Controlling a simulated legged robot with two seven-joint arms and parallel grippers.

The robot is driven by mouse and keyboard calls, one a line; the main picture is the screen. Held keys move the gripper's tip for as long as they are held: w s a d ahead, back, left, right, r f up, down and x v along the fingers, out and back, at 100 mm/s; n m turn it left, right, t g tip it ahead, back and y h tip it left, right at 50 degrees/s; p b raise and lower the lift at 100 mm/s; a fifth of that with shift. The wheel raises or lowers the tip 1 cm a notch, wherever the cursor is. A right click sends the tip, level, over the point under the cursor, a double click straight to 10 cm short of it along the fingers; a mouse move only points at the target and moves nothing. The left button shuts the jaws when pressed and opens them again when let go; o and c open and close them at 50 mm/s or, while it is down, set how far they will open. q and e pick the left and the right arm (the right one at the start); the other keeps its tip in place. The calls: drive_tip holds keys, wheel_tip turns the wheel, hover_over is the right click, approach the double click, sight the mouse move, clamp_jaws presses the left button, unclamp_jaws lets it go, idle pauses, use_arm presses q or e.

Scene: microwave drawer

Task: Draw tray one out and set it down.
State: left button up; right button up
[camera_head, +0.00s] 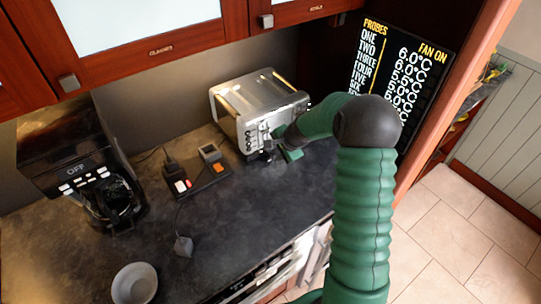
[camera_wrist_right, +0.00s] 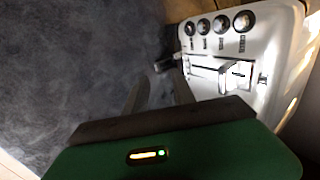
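A silver-white toaster (camera_head: 255,98) stands on the dark counter against the back wall, with knobs and levers on its front. Its front fills the right of the right wrist view (camera_wrist_right: 250,90). I cannot make out which part is tray one. My right gripper (camera_head: 270,153) is close in front of the toaster's lower front. In the wrist view its two fingers (camera_wrist_right: 160,82) stand apart. A small dark piece (camera_wrist_right: 164,64) on the toaster's lower front lies just beyond the fingertips; contact cannot be told. My left gripper is out of view.
A coffee maker (camera_head: 85,165) stands at the left, a grey bowl (camera_head: 134,284) at the front. A dark board with small items (camera_head: 205,176) lies left of the toaster. The middle counter (camera_head: 240,215) is clear. A display panel (camera_head: 400,70) is behind my right arm.

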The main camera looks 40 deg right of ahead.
sight(268, 159)
drive_tip(key=x, duration=0.5)
drive_tip(key=shift+w+d+f, duration=0.25)
drive_tip(key=shift+d+f, duration=0.05)
drive_tip(key=shift+f, duration=0.05)
drive_tip(key=shift+w+f, duration=0.1)
drive_tip(key=shift+f, duration=0.15)
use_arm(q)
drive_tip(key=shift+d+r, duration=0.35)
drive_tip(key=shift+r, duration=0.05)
use_arm(e)
drive_tip(key=shift+f, duration=0.1)
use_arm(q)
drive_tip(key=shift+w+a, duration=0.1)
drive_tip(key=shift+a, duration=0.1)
use_arm(e)
drive_tip(key=shift+w+a, duration=0.1)
drive_tip(key=shift+a, duration=0.1)
drive_tip(key=shift+c, duration=0.3)
drive_tip(key=c, duration=0.5)
clamp_jaws()
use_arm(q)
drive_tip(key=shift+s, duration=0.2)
use_arm(e)
drive_tip(key=shift+s, duration=0.2)
drive_tip(key=shift+r, duration=0.2)
